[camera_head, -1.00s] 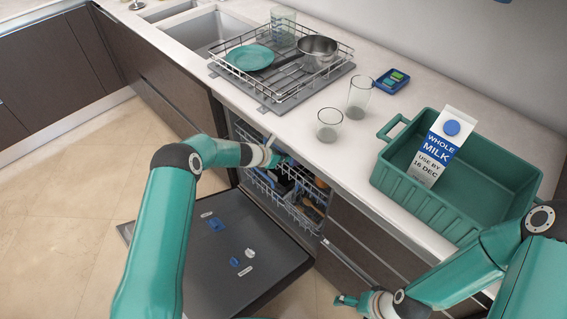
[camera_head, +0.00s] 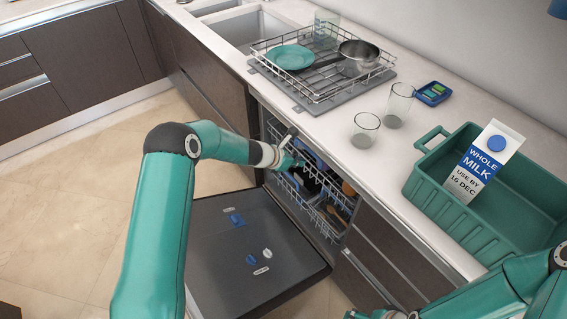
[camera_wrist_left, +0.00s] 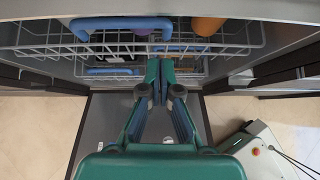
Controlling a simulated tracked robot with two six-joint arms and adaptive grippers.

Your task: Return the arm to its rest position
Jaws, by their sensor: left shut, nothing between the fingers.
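My left gripper (camera_head: 296,158) is at the front of the open dishwasher, beside its racks (camera_head: 312,190). In the left wrist view my left gripper (camera_wrist_left: 160,68) has its fingertips together with nothing between them, close to a rack (camera_wrist_left: 45,40) with blue handles. Whether it touches the rack I cannot tell. My left arm (camera_head: 165,220) reaches in from the left over the lowered dishwasher door (camera_head: 225,270). My right gripper is at the bottom edge of the head view, mostly cut off, so its jaws cannot be judged.
On the counter stand a dish rack (camera_head: 310,95) with a teal plate and a pot, two glasses (camera_head: 365,128), (camera_head: 398,105), and a green crate (camera_head: 435,200) holding a milk carton (camera_head: 484,160). Open floor (camera_head: 70,215) lies left of the dishwasher.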

